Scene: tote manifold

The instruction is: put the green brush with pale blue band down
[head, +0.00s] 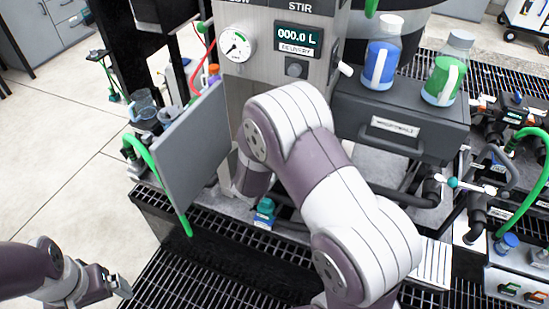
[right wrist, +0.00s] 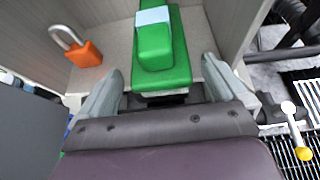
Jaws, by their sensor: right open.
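The green brush (right wrist: 180,65) with a pale blue band (right wrist: 153,17) lies on the pale floor of a grey-walled compartment (right wrist: 205,35) in the right wrist view. My right gripper (right wrist: 160,68) is open, with one finger on each side of the brush's near end and gaps between them. The brush is not visible in the head view, where my right arm reaches into the cabinet opening and its gripper is hidden. My left gripper (head: 121,287) is at the lower left of the head view, away from the cabinet; its jaw opening is unclear.
An orange padlock (right wrist: 86,54) lies left of the brush. The grey cabinet door (head: 192,145) stands open left of my right arm. A blue bottle (head: 380,55) and a green bottle (head: 446,72) stand on the drawer unit (head: 400,110). Black grating (head: 185,265) lies below.

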